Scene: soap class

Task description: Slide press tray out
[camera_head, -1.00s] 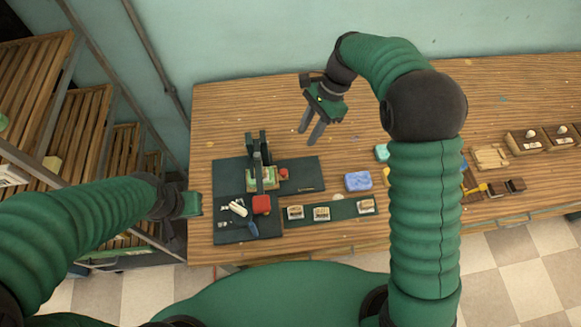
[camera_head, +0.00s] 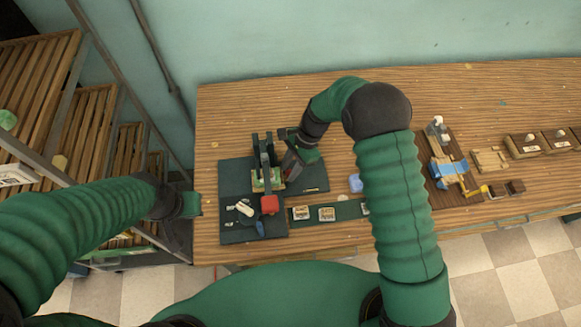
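The dark press (camera_head: 255,148) stands upright on a dark green mat (camera_head: 238,172) at the left of the table. Its press tray (camera_head: 258,187), pale green and tan, sits at the foot of the press. My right gripper (camera_head: 290,169) is low at the right side of the press, at or very close to the tray's right end. Its fingers cover that end, so contact and finger spacing cannot be made out. My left gripper (camera_head: 176,232) hangs off the table's left edge, away from the press; its finger spacing is unclear.
A red block (camera_head: 269,204), pale sticks (camera_head: 244,209) and a blue tool (camera_head: 260,228) lie in front of the press. Small stamped pieces (camera_head: 301,213) sit on a green strip to the right. Slatted shelves (camera_head: 85,135) stand left.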

